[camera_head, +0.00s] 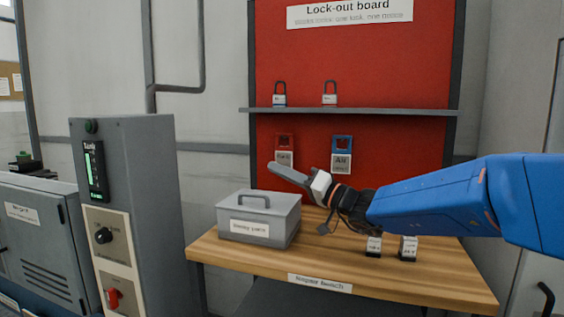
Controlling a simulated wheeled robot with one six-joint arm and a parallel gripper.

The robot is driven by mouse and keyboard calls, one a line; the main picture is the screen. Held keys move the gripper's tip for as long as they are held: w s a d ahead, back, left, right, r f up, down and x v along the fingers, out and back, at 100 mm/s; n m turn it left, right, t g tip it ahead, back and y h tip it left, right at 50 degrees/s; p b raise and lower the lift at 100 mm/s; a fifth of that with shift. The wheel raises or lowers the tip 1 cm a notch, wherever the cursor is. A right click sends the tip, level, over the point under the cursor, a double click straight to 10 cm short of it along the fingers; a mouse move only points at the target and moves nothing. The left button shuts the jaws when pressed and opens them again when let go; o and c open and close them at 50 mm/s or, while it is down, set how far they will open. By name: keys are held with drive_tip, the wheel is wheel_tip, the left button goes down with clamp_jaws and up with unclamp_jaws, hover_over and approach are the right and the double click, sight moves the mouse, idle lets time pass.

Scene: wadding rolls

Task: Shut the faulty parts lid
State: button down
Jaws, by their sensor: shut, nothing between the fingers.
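The faulty parts box (250,232) is a grey box with a white label on its front. It stands on the left part of the wooden bench. Its lid (272,205) carries a dark handle and lies flat over the box, looking closed. My gripper (272,168) is shut and empty. It is above the box's back right side in the picture, pointing left, and looks apart from the lid. My blue arm reaches in from the right.
The repair bench (350,275) holds two small dark blocks (408,248) with white labels, below my arm. A red lock-out board (360,60) with padlocks on a shelf (350,111) stands behind. A grey control cabinet (150,190) stands left of the bench.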

sight(276, 208)
drive_tip(key=shift+s+a+f+n+g+y, duration=0.2)
drive_tip(key=shift+s+f+n, duration=0.15)
drive_tip(key=shift+s+f, duration=0.15)
drive_tip(key=shift+s+a+f+n+g+y, duration=0.1)
drive_tip(key=shift+s+a+f+n, duration=0.05)
drive_tip(key=shift+s+f+n, duration=0.35)
drive_tip(key=shift+s+a+f, duration=0.1)
drive_tip(key=shift+s+f, duration=0.1)
drive_tip(key=shift+f, duration=0.3)
drive_tip(key=shift+s+a+f, duration=0.1)
drive_tip(key=shift+s+f, duration=0.05)
drive_tip(key=shift+f, duration=0.35)
wheel_tip(276, 208, up, 9)
drive_tip(key=s+d+f+g+h, duration=0.3)
drive_tip(key=s+f+h, duration=0.1)
drive_tip(key=s+f, duration=0.6)
drive_tip(key=s+d+f+g+h, duration=0.3)
drive_tip(key=s+f+h, duration=0.1)
drive_tip(key=s+f, duration=0.55)
drive_tip(key=s+d+f+m+h, duration=0.2)
drive_tip(key=s+d+f+h, duration=0.3)
drive_tip(key=d+f, duration=0.3)
drive_tip(key=s+d+f+m+h, duration=0.3)
drive_tip(key=s+d+f+h, duration=0.2)
drive_tip(key=d, duration=0.9)
wheel_tip(276, 208, down, 4)
drive_tip(key=shift+s+r, duration=0.25)
drive_tip(key=shift+s, duration=1)
